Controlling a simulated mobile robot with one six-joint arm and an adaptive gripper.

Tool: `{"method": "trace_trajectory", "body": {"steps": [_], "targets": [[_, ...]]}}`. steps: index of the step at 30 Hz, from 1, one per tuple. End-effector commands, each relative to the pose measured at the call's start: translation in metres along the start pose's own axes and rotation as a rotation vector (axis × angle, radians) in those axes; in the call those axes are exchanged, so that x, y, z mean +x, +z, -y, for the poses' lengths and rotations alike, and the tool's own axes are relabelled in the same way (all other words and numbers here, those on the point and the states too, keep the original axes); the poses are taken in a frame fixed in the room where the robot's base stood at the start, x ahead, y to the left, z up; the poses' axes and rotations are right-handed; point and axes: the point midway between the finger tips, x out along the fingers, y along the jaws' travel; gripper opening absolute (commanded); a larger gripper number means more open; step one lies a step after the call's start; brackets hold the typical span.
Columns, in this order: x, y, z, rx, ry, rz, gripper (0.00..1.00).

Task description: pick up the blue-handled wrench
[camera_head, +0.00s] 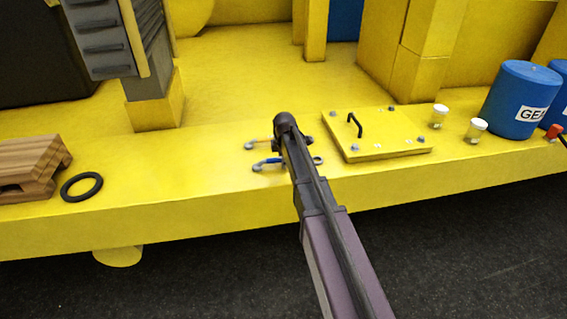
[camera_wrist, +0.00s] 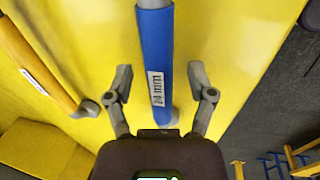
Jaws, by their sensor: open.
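The blue-handled wrench (camera_wrist: 156,40) lies on the yellow deck, with a white "24 mm" label on its handle. In the wrist view my gripper (camera_wrist: 160,77) is open, with one finger on each side of the handle. Gaps show between the fingers and the handle; the height above it is hard to tell. In the head view the wrench (camera_head: 268,162) is partly covered by my arm, and my gripper is hidden there. An orange-handled wrench (camera_wrist: 38,70) lies to the left in the wrist view; it also shows behind the blue one in the head view (camera_head: 258,143).
A yellow plate (camera_head: 385,143) with a black handle and bolts lies to the right. Two small white-capped jars (camera_head: 438,115) and a blue drum (camera_head: 520,98) stand farther right. A black ring (camera_head: 67,191) and a wooden pallet (camera_head: 30,165) lie left. The deck's front edge is close.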

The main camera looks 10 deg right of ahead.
Motion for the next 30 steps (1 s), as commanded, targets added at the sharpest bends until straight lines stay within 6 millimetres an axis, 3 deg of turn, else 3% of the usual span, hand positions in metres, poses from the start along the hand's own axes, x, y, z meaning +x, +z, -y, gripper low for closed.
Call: {"method": "trace_trajectory", "body": {"steps": [11, 18, 30], "targets": [[-0.0001, 0.0002, 0.0000, 0.000, 0.000, 0.000, 0.71], [-0.0001, 0.0003, 0.0001, 0.000, 0.000, 0.000, 0.00], [-0.0005, 0.0006, -0.0002, 0.001, 0.000, 0.000, 0.00]]}}
